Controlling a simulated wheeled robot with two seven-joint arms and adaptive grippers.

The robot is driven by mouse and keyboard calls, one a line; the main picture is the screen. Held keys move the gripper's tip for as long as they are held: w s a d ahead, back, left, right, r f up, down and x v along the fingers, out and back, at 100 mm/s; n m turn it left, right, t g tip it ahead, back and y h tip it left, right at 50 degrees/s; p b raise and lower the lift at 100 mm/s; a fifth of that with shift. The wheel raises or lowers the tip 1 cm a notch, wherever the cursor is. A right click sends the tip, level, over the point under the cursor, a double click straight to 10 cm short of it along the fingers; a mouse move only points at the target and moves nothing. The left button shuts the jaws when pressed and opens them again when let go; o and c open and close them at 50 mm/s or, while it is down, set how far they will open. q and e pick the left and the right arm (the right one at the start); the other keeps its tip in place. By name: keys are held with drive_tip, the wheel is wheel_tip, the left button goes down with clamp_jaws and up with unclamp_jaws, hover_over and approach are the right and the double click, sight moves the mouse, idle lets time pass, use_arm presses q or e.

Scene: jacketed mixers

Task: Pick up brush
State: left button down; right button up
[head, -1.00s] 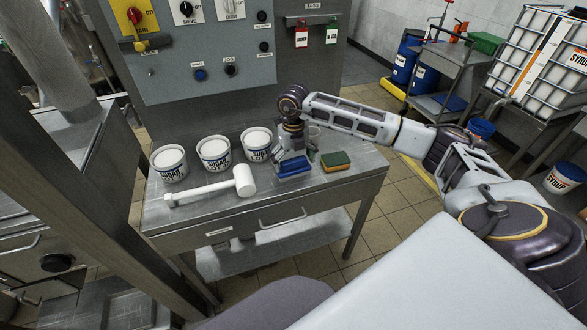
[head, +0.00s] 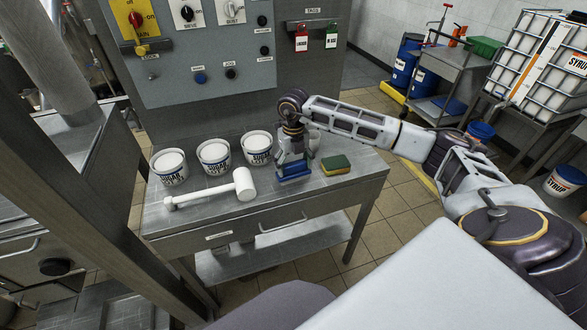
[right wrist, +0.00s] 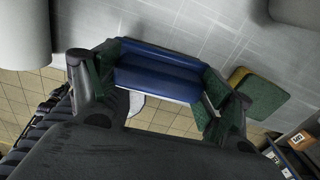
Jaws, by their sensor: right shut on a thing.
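The brush is a blue block (head: 294,172) near the front right part of the steel worktop, left of the sponge. My right gripper (head: 293,158) comes down over it from above and is shut on it. In the right wrist view the blue brush (right wrist: 160,72) lies between the two fingers with their green pads. A small white part shows below the blue block there. I cannot tell whether the brush touches the worktop. My left gripper is not in view.
The worktop (head: 320,205) also holds a green and yellow sponge (head: 336,165), a white mallet (head: 215,190) and three white sugar tubs (head: 214,155). A grey control panel (head: 195,60) stands behind. A metal post (head: 90,170) rises at the left.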

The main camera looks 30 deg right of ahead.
sight(293, 164)
drive_tip(key=shift+r, duration=0.2)
drive_tip(key=shift+r+b, duration=0.45)
drive_tip(key=shift+r, duration=4.4)
drive_tip(key=o, duration=0.5)
drive_tip(key=shift+c, duration=1.3)
drive_tip(key=shift+a+f, duration=0.1)
